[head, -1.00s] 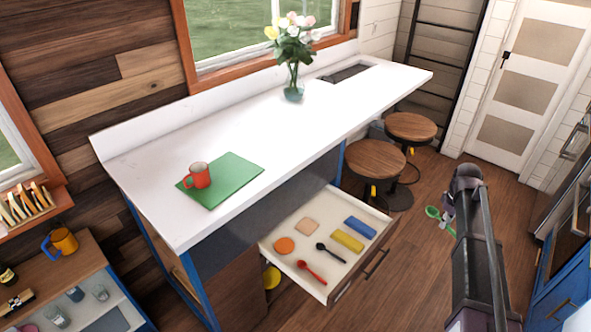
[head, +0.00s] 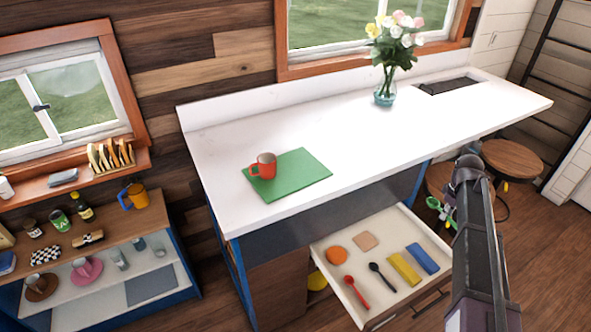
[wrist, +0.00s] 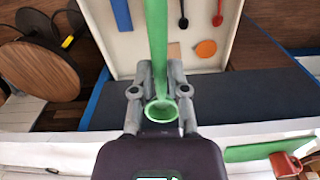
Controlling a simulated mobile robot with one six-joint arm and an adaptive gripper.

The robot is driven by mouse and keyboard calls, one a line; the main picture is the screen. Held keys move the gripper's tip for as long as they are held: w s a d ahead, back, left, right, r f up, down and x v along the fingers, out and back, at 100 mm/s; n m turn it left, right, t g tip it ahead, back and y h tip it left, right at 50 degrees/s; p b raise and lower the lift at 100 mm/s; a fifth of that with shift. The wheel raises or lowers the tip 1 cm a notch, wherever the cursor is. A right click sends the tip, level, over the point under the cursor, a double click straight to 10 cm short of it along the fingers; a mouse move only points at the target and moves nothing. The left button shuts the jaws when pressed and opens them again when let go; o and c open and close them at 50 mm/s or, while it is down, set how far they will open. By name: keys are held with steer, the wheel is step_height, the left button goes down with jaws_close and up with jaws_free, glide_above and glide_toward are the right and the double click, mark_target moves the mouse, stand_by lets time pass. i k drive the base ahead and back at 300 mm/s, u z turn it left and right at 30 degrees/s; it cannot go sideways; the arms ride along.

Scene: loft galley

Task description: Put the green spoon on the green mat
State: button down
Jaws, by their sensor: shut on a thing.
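My gripper (wrist: 160,92) is shut on the green spoon (wrist: 158,45), which runs between the fingers and up out of the wrist view. In the head view, green parts of the spoon (head: 434,204) show beside my arm, in front of the stools; my arm hides most of the gripper there. The green mat (head: 305,178) lies flat on the white counter, apart from the spoon. A red mug (head: 265,166) stands on the mat's left part. The mat (wrist: 250,151) and mug (wrist: 285,164) also show at the lower right of the wrist view.
An open drawer (head: 331,242) below the counter (head: 225,200) juts out, holding a red spoon (head: 357,293), a black spoon (head: 382,277) and several coloured items. A flower vase (head: 385,92) stands farther back. Stools (head: 515,160) are at the right.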

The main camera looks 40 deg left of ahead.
mark_target(304, 165)
steer(key=u, duration=0.35)
steer(key=i, duration=0.5)
steer(key=u, duration=0.65)
steer(key=i, duration=0.6)
steer(key=u, duration=0.4)
